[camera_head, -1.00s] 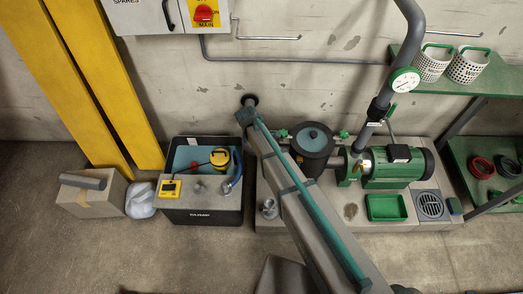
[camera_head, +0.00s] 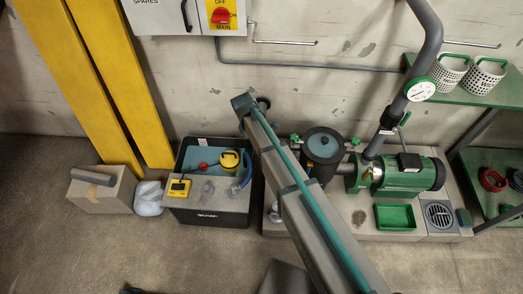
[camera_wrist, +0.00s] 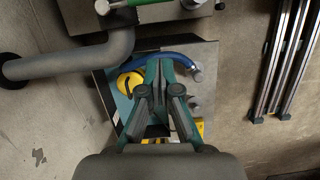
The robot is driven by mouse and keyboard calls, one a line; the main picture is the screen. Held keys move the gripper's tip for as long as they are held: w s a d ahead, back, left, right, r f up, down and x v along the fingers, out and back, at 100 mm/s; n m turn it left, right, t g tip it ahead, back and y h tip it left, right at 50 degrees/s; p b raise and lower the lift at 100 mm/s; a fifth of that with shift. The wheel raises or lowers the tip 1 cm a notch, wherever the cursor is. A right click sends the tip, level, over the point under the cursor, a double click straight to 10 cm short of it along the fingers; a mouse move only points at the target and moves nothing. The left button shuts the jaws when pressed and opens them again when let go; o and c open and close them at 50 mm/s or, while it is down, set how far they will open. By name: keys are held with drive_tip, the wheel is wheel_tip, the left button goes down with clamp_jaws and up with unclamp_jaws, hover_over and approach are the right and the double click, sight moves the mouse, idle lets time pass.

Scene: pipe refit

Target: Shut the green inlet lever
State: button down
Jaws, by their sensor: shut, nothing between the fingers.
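In the head view a small green fitting (camera_head: 294,138), which may be the inlet lever, sits left of the dark round pot (camera_head: 321,146), close to my arm. A similar green fitting (camera_head: 355,141) sits on the pot's right. In the wrist view a green bar (camera_wrist: 135,3) is cut off by the top edge, above the grey pipe (camera_wrist: 75,62); I cannot tell if it is the lever. My gripper (camera_wrist: 160,70) is shut and empty, pointing over the black crate, apart from the green bar. In the head view my gripper is hidden behind my arm.
A green pump motor (camera_head: 412,174), a pipe with a gauge (camera_head: 419,90) and a green tray (camera_head: 395,217) stand right.

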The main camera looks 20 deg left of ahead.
drive_tip(key=shift+v, duration=1.4)
drive_tip(key=s+d+f+m+g, duration=0.1)
drive_tip(key=s+d+f+m, duration=0.35)
drive_tip(key=d, duration=0.35)
drive_tip(key=s+d+f+m+g, duration=0.1)
drive_tip(key=s+d+f+m, duration=0.4)
drive_tip(key=d, duration=0.4)
drive_tip(key=s+d+f+m+g, duration=0.1)
drive_tip(key=s+d+f+m, duration=0.4)
drive_tip(key=d, duration=0.3)
drive_tip(key=s+d+f+m+g+y+p, duration=0.1)
drive_tip(key=s+d+f+m+g, duration=0.1)
drive_tip(key=s+d, duration=0.7)
drive_tip(key=s+d+f+m+g+y, duration=0.1)
drive_tip(key=s+d+f+m, duration=0.3)
drive_tip(key=s+d, duration=0.5)
drive_tip(key=s+g, duration=0.1)
drive_tip(key=s, duration=0.4)
drive_tip(key=shift+y+p, duration=0.3)
drive_tip(key=shift+p, duration=0.05)
